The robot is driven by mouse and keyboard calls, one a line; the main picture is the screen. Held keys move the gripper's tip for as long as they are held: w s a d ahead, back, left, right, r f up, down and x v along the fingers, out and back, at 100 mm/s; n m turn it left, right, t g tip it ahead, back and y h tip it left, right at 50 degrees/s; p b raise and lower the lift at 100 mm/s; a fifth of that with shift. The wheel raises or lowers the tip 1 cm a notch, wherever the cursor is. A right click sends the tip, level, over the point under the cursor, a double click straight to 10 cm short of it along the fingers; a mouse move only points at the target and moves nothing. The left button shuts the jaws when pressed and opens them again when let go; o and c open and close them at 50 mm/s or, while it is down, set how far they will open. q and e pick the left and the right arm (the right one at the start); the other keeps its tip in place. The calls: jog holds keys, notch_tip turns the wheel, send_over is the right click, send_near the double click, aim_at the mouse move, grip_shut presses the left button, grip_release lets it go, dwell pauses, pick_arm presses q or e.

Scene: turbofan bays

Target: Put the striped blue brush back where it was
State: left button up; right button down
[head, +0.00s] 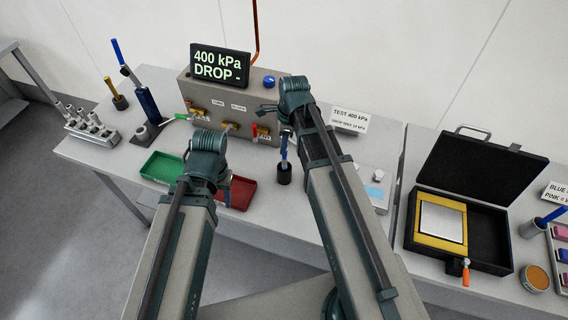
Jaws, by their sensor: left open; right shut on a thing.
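A thin blue-handled brush (284,148) stands upright at a small black cup (284,175) on the bench. Its lower end is hidden by the cup's wall, and stripes are too small to make out. My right gripper (285,131) is shut on the brush's upper part, just above the cup, partly hidden by my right wrist. My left gripper (226,183) is open, mostly hidden behind my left wrist, over the trays. Another blue handle (551,215) leans in a grey cup (532,229) at the far right.
A green tray (161,166) and red tray (241,193) lie near my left gripper. A valve box (225,100) with a "400 kPa DROP" display (220,65) stands behind. A blue hand pump (148,104) is left; an open black case (483,170) is right.

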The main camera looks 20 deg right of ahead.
aim_at(284, 157)
jog(key=shift+f+b, duration=2.55)
jog(key=shift+f, duration=0.7)
jog(key=shift+f, duration=0.15)
jog(key=c, duration=0.7)
grip_release()
jog(key=shift+c, duration=0.2)
notch_tip(284, 157, up, 12)
jog(key=d+r+p, duration=0.1)
jog(key=p, duration=1.1)
jog(key=s+a+n+h, duration=0.1)
jog(key=s+a+n, duration=0.4)
jog(key=n, duration=0.8)
jog(key=s+a+n+h, duration=0.1)
jog(key=s+a+n, duration=0.5)
jog(key=s+n, duration=0.3)
jog(key=n, duration=0.4)
jog(key=shift+s+a+f+g, duration=0.15)
jog(key=shift+s+f+g, duration=0.1)
jog(key=shift+f+g, duration=0.05)
